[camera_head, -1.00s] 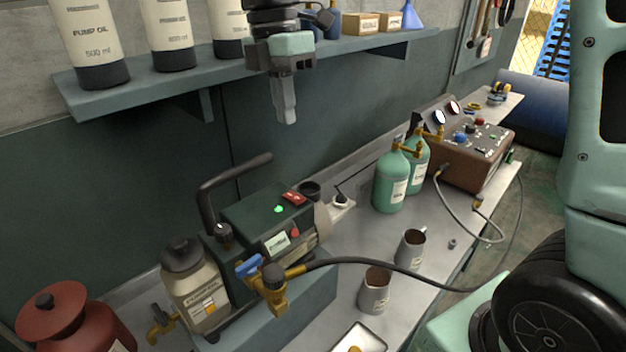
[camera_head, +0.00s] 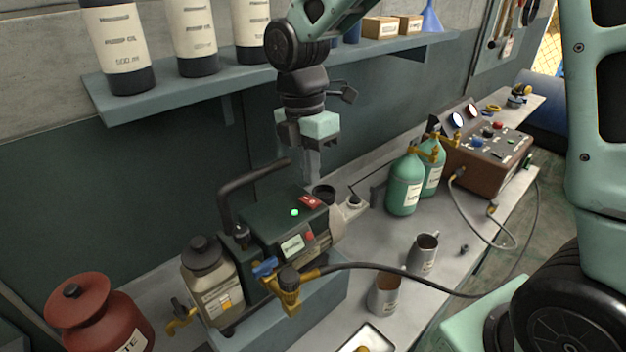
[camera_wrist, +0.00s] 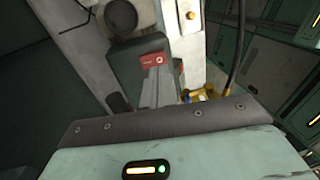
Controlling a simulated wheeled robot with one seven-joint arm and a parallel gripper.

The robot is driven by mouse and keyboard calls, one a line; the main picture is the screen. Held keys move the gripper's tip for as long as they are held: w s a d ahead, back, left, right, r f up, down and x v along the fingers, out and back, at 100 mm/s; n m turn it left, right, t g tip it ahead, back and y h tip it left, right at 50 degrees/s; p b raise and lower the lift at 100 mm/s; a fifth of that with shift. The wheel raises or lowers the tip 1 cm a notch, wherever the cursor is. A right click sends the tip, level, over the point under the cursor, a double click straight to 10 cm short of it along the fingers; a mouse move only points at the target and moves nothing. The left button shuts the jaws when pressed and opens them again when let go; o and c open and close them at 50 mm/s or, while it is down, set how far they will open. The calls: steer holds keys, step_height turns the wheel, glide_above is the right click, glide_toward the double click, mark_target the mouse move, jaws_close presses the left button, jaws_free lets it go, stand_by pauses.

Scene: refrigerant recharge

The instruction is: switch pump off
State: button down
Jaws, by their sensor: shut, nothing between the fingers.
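The pump (camera_head: 283,226) is a dark green box with a grey motor, standing on the bench in the head view. On its top are a red switch (camera_head: 311,202) and a lit green lamp (camera_head: 294,212). My gripper (camera_head: 313,172) is shut and empty, pointing down just above the switch; a gap to it seems to remain. In the wrist view the red switch (camera_wrist: 152,60) shows right by the closed fingertips (camera_wrist: 157,75), which hide part of it. I cannot tell whether they touch.
A black curved handle (camera_head: 240,182) rises from the pump, left of my gripper. A shelf (camera_head: 240,80) with oil bottles runs along the wall behind. Green cylinders (camera_head: 404,184) and a brown gauge box (camera_head: 487,158) stand to the right. A hose (camera_head: 400,271) crosses the bench.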

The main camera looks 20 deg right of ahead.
mark_target(315, 202)
steer(key=shift+s+d+f+p, duration=0.15)
steer(key=shift+f+p, duration=0.15)
steer(key=shift+f, duration=0.7)
steer(key=shift+s+a+f+p, duration=0.1)
steer(key=shift+f+p, duration=0.2)
steer(key=shift+f, duration=0.7)
